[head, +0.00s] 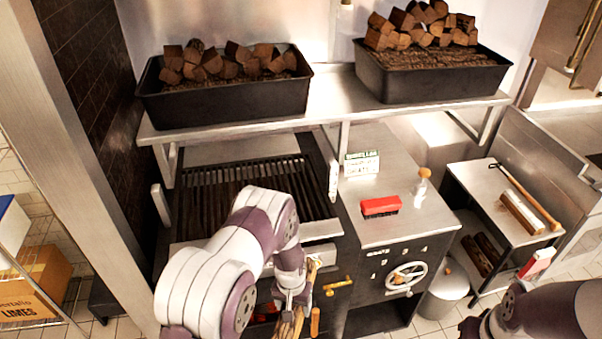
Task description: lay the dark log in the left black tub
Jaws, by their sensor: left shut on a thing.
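The left black tub (222,105) stands on the steel shelf above the grill, with several split logs (205,66) piled along its back. My left gripper (293,298) is low in front of the grill, well below the tub. It is shut on a streaked brown log (288,326), which slants down past the bottom edge of the picture. The jaws and my arm hide part of this log. I cannot tell whether it touches anything below. My right arm shows at the lower right, and its gripper is out of view.
A second black tub (432,82) with piled logs stands right on the shelf (330,100). Below are a grill (250,185), a red brush (380,206) and a handwheel (406,278). Dark logs (484,252) lie in the right-hand cart (475,185). A brass handle (338,286) is beside my gripper.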

